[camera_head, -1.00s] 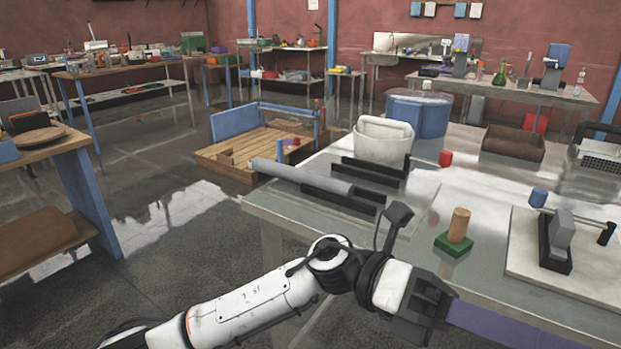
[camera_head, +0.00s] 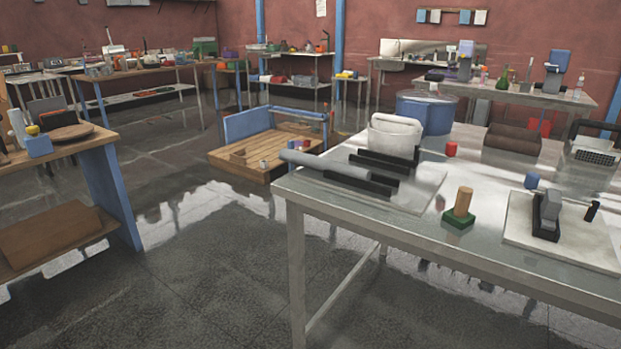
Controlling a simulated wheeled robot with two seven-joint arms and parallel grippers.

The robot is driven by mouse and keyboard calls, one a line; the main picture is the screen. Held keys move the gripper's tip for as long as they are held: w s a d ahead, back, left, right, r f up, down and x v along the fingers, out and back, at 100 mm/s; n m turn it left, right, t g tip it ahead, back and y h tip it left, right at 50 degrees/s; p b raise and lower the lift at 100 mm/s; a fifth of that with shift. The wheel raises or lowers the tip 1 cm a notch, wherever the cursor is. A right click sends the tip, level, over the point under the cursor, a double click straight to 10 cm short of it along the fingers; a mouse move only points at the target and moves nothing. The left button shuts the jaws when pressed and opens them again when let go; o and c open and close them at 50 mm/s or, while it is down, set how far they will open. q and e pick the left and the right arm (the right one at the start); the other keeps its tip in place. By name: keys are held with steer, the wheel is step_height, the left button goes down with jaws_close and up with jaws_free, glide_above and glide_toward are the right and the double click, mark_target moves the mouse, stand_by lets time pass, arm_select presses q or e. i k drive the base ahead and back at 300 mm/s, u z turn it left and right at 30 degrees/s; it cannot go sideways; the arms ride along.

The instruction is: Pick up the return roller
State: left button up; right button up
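A long grey cylinder (camera_head: 325,163), which looks like the return roller, lies at the left end of the metal table (camera_head: 480,245). It lies along a low black rail (camera_head: 346,178), and its left end reaches the table's left edge. A second black rail (camera_head: 388,163) stands behind it. Both rails sit on a thin pale plate (camera_head: 418,190). Neither of my grippers is in view, so I cannot see whether they hold anything.
A white bin (camera_head: 394,137), a red block (camera_head: 451,149) and a green-based wooden peg (camera_head: 461,206) stand near the rails. A pale board (camera_head: 560,235) with a black-and-grey fixture lies to the right.

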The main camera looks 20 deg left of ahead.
mark_target(309, 161)
steer(key=u, duration=0.6)
steer(key=i, duration=1.3)
steer(key=z, duration=0.35)
